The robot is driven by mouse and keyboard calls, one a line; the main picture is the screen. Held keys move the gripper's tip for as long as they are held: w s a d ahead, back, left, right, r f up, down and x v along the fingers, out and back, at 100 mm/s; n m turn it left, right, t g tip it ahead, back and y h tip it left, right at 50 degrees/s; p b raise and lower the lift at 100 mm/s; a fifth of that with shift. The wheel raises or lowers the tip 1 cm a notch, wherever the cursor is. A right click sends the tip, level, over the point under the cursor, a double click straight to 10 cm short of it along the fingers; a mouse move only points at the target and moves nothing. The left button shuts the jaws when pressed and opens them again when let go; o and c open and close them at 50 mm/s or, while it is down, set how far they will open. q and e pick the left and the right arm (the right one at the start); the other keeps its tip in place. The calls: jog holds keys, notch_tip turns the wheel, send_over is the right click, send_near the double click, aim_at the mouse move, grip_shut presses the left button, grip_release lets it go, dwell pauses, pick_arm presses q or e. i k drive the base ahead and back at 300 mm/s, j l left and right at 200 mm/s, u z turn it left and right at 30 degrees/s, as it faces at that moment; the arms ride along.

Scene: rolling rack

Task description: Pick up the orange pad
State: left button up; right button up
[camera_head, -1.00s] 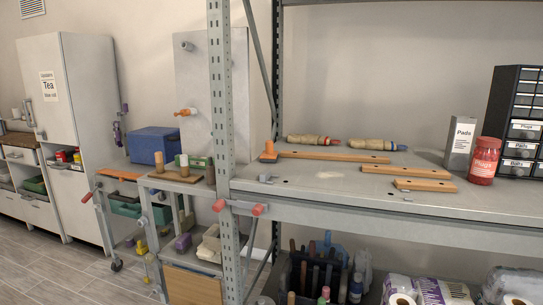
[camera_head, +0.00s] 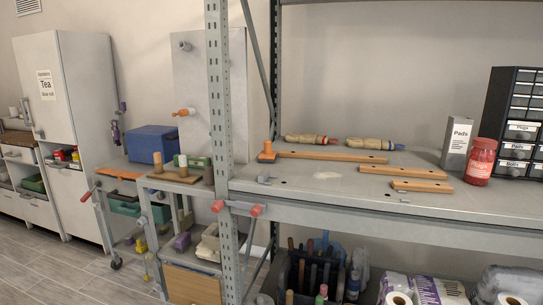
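A flat orange piece (camera_head: 119,173) lies on the top of the grey cart at the left, in front of the blue box. A small orange block with an upright peg-like top (camera_head: 267,152) stands on the metal shelf at the left end of a long wooden bar. I cannot tell for sure which of these is the orange pad. A grey box labelled "Pads" (camera_head: 457,142) stands at the right of the shelf; its contents are hidden. Neither of my grippers is in view.
A grey rack post (camera_head: 217,130) stands between cart and shelf. The metal shelf (camera_head: 330,190) also bears wooden bars (camera_head: 402,171), two wrapped tools (camera_head: 375,145), a red jar (camera_head: 480,162) and a black drawer cabinet (camera_head: 520,130). A blue box (camera_head: 152,146) sits on the cart.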

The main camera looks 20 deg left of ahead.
aim_at(267, 155)
jog(key=i+j+z, duration=0.2)
jog(key=z, duration=0.2)
jog(key=i+j+z, duration=0.15)
jog(key=j+z, duration=0.25)
jog(key=i+j+z, duration=0.15)
jog(key=j+z, duration=0.25)
